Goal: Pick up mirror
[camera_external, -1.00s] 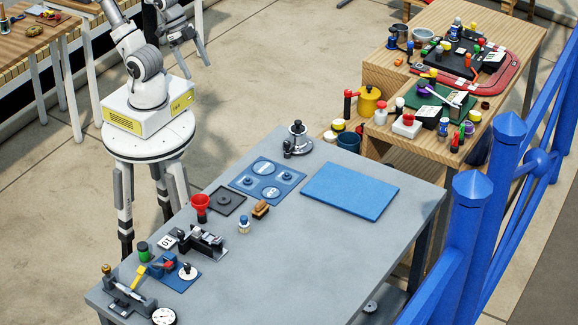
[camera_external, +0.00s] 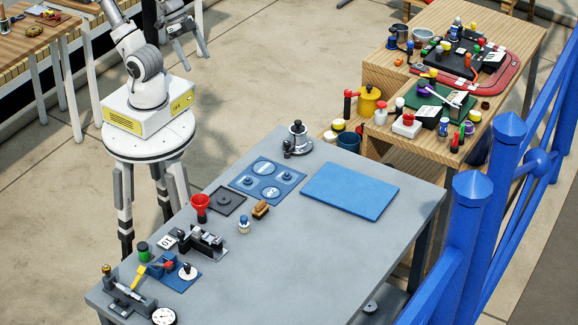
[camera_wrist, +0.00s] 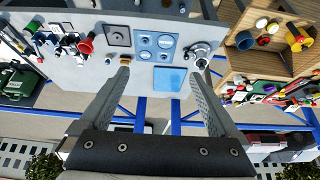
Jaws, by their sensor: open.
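I cannot make out a mirror for certain in either view. A blue panel with several round discs (camera_external: 267,180) lies flat on the grey table (camera_external: 330,245); whether any disc is a mirror I cannot tell. The panel also shows in the wrist view (camera_wrist: 155,45), ahead of my fingers. My gripper (camera_external: 192,45) hangs in the air near the top of the external view, beyond the table and away from everything on it. In the wrist view my gripper (camera_wrist: 161,76) has its two fingers wide apart with nothing between them.
A plain blue mat (camera_external: 350,191) lies to the right of the panel. A winch-like fitting (camera_external: 298,139), a red funnel (camera_external: 201,206) and a brown brush-like block (camera_external: 261,209) stand nearby. A crowded wooden bench (camera_external: 450,85) is at right. The table's front right is clear.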

